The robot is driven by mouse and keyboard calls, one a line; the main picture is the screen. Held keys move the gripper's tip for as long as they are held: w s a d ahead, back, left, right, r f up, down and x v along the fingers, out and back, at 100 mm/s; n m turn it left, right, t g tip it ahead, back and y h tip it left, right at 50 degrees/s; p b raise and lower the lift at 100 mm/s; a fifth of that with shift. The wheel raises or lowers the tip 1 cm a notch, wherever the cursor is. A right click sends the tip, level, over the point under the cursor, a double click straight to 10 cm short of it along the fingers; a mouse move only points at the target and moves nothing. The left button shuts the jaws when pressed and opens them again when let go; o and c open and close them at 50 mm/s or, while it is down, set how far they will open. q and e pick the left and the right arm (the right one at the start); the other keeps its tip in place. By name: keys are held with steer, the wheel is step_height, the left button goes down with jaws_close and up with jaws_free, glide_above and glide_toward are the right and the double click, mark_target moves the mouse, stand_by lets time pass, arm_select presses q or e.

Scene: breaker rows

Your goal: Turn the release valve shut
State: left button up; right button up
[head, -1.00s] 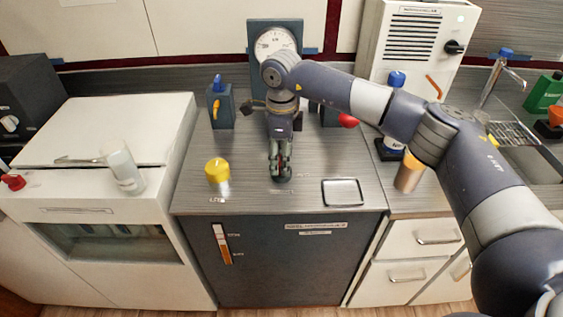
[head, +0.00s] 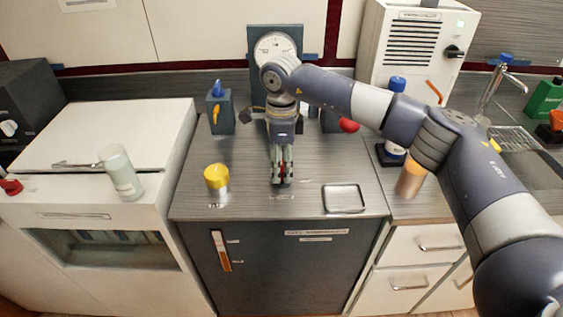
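My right gripper (head: 282,182) points down over the front middle of the grey counter (head: 250,200). Its fingers look close together, and a small red patch shows between or on them; I cannot tell if they hold anything. Which part is the release valve is not clear. A block with a blue top and an orange lever (head: 215,115) stands at the back left. A red knob (head: 348,125) shows to the right of my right wrist, on a dark block partly hidden by my arm. A round white gauge (head: 275,47) on a dark panel is partly covered by my arm. My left gripper is out of view.
A yellow-capped container (head: 216,178) stands left of my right gripper, and a shallow metal tray (head: 343,199) lies to its right.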

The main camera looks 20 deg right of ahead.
stand_by(0.3)
step_height(320, 180, up, 12)
stand_by(0.5)
stand_by(0.3)
